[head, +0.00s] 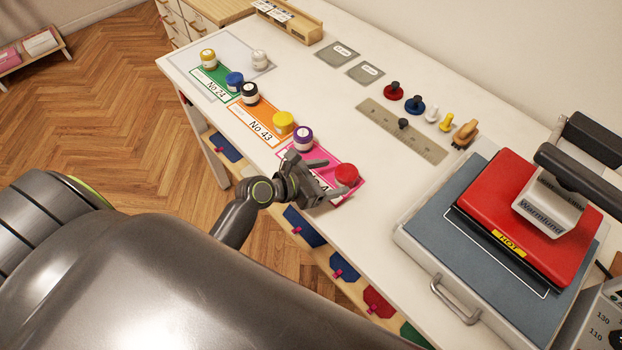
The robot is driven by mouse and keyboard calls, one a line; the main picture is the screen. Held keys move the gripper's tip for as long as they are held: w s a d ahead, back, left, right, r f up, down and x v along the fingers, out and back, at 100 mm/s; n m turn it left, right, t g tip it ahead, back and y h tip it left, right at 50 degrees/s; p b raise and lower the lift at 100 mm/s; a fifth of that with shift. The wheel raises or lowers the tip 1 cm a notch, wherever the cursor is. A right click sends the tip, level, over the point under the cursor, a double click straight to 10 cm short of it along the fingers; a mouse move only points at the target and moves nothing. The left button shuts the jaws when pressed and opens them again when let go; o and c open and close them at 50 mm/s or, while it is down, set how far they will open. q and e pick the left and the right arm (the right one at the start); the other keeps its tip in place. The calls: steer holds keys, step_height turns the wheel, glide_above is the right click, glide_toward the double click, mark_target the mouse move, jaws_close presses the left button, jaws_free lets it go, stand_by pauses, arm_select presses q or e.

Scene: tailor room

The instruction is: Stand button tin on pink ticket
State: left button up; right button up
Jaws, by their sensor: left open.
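The pink ticket (353,191) lies near the table's front edge, partly hidden under my left gripper. A small round tin with a purple label and white lid (303,138) stands at its far left end. A round red piece (346,173) sits at its right end. My left gripper (337,177) is over the pink ticket, fingers apart around or just short of the red piece; I cannot tell whether they touch. I cannot tell which of the small round pieces is the button tin. My right gripper is not in view.
The orange ticket (245,125) bears black (250,93) and yellow (283,123) pieces; the green ticket (205,87) bears yellow-and-white (208,58) and blue (234,81) ones. A white tin (260,59) stands beyond. A heat press (520,225) fills the right. Table middle is mostly clear.

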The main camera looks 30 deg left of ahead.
arm_select(q)
steer(key=v, duration=0.4)
steer(key=shift+s+a, duration=0.2)
steer(key=shift+s, duration=0.05)
steer(key=shift+s+a+r, duration=0.3)
steer(key=shift+s+r, duration=0.1)
steer(key=shift+s, duration=0.15)
